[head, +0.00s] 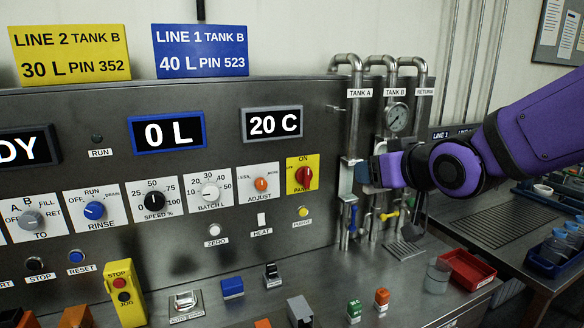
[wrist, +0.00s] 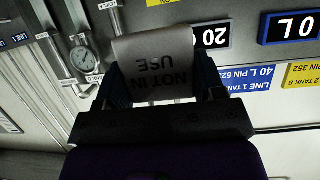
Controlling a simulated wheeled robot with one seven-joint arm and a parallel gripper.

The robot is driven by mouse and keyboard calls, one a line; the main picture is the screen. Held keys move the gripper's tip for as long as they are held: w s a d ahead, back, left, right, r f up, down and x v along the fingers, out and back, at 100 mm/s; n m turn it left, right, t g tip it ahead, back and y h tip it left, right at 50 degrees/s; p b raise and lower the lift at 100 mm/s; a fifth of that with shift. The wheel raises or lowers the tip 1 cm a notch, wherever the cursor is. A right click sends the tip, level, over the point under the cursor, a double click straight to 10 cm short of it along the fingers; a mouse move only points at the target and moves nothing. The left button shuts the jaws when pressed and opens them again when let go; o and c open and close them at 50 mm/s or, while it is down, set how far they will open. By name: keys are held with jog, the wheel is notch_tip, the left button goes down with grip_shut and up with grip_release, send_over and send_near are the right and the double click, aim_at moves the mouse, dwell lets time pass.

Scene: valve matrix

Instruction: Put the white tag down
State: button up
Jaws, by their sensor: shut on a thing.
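The white tag (wrist: 155,65) fills the space between my fingers in the wrist view. In the head view my gripper (head: 364,172) is in front of the pipes at the right part of the panel. A pale strip of the tag (head: 346,178) shows just left of the fingers there. The rest of the tag is hidden or edge-on in that view.
Pipes with a gauge (head: 397,116) stand right behind my gripper, with blue and yellow valve handles (head: 390,215) below. The steel bench holds a red tray (head: 467,269), a grey cup (head: 438,275) and several small coloured blocks. Bare bench (head: 340,275) lies between them.

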jog(key=w+d+f+m+h, duration=0.1)
jog(key=w+d+f, duration=0.3)
jog(key=f, duration=0.7)
jog(key=w+d+f+m+h, duration=0.1)
jog(key=w+d+f, duration=0.4)
jog(key=f, duration=0.6)
jog(key=w+d+f+m+h, duration=0.2)
jog(key=w+d+f, duration=0.3)
jog(key=f, duration=0.6)
jog(key=w, duration=0.2)
jog(key=shift+w+d+f+t+h, duration=0.25)
jog(key=shift+w+t+h, duration=0.15)
